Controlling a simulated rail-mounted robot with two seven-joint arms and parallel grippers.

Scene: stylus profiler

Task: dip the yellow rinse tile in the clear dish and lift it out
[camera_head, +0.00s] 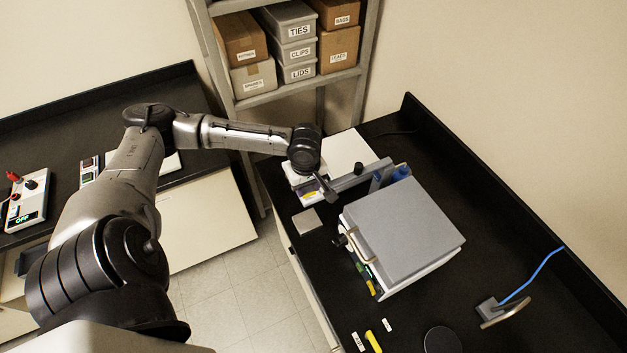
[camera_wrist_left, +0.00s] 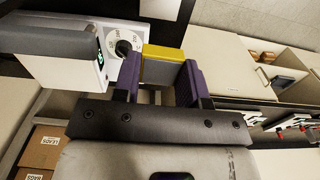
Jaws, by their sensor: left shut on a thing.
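The yellow rinse tile (camera_wrist_left: 165,52) shows in the left wrist view as a block with a yellow edge band and a grey face. My left gripper (camera_wrist_left: 159,82) is shut on it, with a purple finger on each side. In the head view the left gripper (camera_head: 312,192) is at the bench's left part, beside a grey arm-like bar, with a bit of yellow at its tip. I cannot make out the clear dish in either view. My right gripper is not in view.
A large grey-lidded instrument (camera_head: 405,235) stands right of the gripper. A flat grey square (camera_head: 307,221) lies near the bench's front edge. A white device with a round dial (camera_wrist_left: 124,48) is close beyond the fingers. A shelf with labelled boxes (camera_head: 295,52) stands behind.

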